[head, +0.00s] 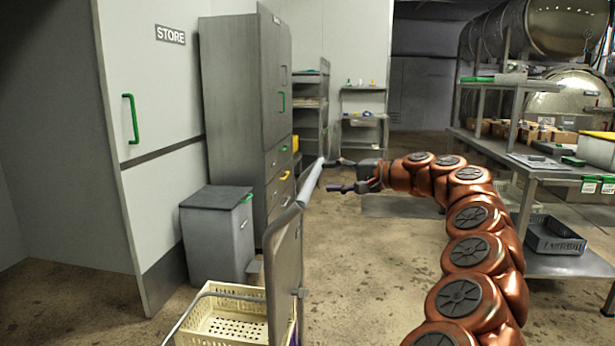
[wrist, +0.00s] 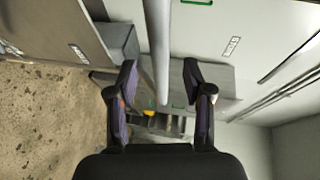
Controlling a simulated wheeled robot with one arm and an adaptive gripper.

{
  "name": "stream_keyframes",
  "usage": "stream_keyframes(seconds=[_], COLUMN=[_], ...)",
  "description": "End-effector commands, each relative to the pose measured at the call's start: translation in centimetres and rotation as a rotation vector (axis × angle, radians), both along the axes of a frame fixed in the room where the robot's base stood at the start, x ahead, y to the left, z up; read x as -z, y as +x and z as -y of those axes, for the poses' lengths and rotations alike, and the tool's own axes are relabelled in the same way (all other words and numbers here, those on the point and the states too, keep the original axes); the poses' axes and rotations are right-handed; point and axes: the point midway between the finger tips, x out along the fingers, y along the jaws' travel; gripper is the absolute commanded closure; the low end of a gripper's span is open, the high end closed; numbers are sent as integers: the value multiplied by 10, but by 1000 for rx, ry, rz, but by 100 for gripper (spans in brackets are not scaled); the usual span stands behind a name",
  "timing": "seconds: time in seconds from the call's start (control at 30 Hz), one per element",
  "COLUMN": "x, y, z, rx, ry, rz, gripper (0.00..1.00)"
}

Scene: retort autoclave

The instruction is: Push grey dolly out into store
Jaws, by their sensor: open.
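The grey dolly (head: 284,268) stands at bottom centre of the head view, with an upright grey panel and a pale push bar (head: 312,182) along its top. My gripper (head: 328,175) is open at the far end of that bar. In the wrist view the bar (wrist: 158,45) runs between the two spread fingers of my gripper (wrist: 160,78), with a gap visible on both sides. The dolly's base and wheels are largely hidden. A white panel with a STORE sign (head: 170,34) and a green handle (head: 131,118) stands at left; I cannot tell whether it is shut.
A cream basket (head: 225,318) sits low beside the dolly's panel. A grey bin (head: 217,240) and a tall grey cabinet (head: 236,95) stand left of the dolly. A metal bench (head: 563,264) with boxes stands at right. The floor between is open.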

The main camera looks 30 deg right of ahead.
Motion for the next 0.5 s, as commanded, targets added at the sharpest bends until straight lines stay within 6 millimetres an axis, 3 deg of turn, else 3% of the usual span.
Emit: stream_keyframes(seconds=[0.5], x=[13], y=[52], z=[-17], rx=[18], ry=[-2], rz=[-1], gripper=[50])
